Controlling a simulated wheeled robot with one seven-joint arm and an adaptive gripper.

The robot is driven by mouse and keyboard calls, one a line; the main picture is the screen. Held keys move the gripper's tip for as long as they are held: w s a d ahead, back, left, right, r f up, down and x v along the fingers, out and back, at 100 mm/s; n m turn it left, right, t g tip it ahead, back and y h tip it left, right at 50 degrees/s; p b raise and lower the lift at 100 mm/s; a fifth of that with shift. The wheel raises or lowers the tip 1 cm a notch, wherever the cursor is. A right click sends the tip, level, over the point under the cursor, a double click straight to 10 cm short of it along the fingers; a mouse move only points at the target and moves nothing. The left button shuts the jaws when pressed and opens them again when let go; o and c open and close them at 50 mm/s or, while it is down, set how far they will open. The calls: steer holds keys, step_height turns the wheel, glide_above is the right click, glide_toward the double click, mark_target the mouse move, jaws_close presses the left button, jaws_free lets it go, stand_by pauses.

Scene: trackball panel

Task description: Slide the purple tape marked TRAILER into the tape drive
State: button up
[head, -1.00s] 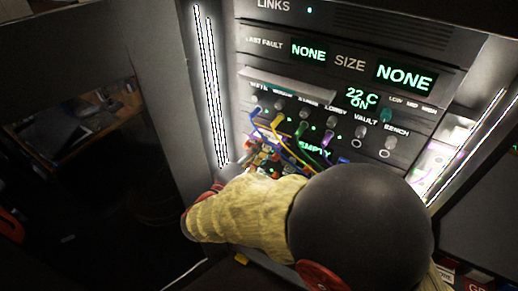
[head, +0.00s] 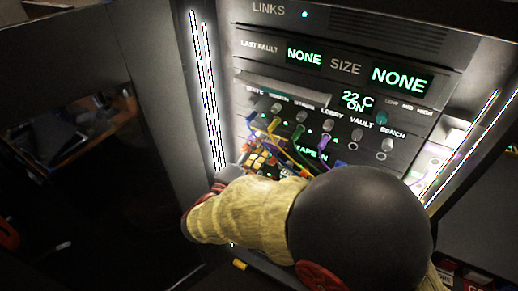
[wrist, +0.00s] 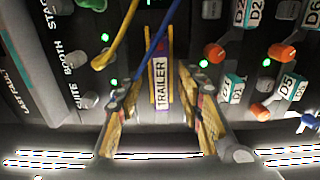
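The purple tape marked TRAILER (wrist: 161,85) shows end-on in the wrist view, with its white label and yellowish sides. It sits in the panel, apparently in the tape drive slot; how deep it sits is hard to tell. My gripper (wrist: 156,88) is open, one finger on each side of the tape with visible gaps. In the head view my arm hides the tape and most of the gripper. A green display (head: 311,153) on the panel reads TAPE IN.
Blue (wrist: 157,42) and yellow (wrist: 118,45) cables hang close to the tape and fingers. Orange knobs (wrist: 213,53) stand right of my gripper. A purple cable (head: 323,143) and others cross the panel front. A shelf-like ledge (head: 283,88) juts out above the jacks.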

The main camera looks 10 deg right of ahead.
steer(key=v, duration=1.2)
stand_by(0.5)
steer(key=s+d+f+g+y, duration=0.6)
steer(key=s+d+f+g, duration=0.2)
steer(key=s+f+g, duration=0.5)
steer(key=s+d+r+m+t+y, duration=0.1)
steer(key=d+r+m+t+y, duration=0.1)
steer(key=d+r+m, duration=0.2)
steer(key=s+d+r+m+t+y, duration=0.1)
steer(key=d+r+m, duration=0.4)
steer(key=r, duration=0.6)
steer(key=shift+s+d+r+m+t+y+p, duration=0.35)
steer(key=shift+m+t+y, duration=0.3)
steer(key=shift+y, duration=0.45)
